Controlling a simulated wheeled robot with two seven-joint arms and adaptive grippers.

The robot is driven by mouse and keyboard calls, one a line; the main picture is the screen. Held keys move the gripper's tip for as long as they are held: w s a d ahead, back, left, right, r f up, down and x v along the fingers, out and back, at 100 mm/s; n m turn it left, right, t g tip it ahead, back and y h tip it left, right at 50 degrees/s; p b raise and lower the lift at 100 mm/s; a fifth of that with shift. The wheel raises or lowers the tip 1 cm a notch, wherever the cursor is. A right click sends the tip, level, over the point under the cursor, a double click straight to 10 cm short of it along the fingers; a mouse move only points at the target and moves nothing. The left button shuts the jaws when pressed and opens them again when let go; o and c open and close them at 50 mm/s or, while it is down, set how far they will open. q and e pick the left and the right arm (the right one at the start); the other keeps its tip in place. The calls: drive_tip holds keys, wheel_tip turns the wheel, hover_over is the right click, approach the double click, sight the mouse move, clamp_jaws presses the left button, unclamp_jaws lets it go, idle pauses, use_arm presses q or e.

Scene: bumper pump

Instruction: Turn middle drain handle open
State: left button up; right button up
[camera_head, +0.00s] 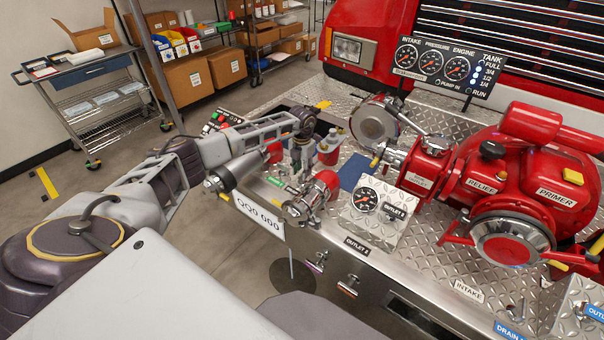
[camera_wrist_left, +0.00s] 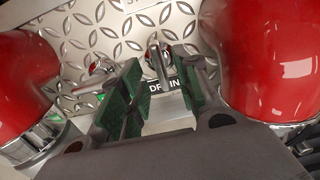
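In the left wrist view, a small metal drain handle (camera_wrist_left: 158,66) with a red part stands on the tread-plate surface. In the head view my left gripper (camera_head: 301,152) points down between red fittings, and the handle there is hidden. My right gripper is not in view.
Large red fittings (camera_wrist_left: 268,60) (camera_wrist_left: 25,75) crowd both sides of my left gripper. Another small metal handle (camera_wrist_left: 101,67) stands to the left. A gauge block (camera_head: 379,208) and the red pump (camera_head: 530,165) lie to the right in the head view.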

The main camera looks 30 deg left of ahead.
use_arm(q)
wheel_tip(320, 180, up, 10)
drive_tip(key=shift+f, duration=0.15)
idle(0.3)
drive_tip(key=shift+f, duration=0.1)
idle(0.5)
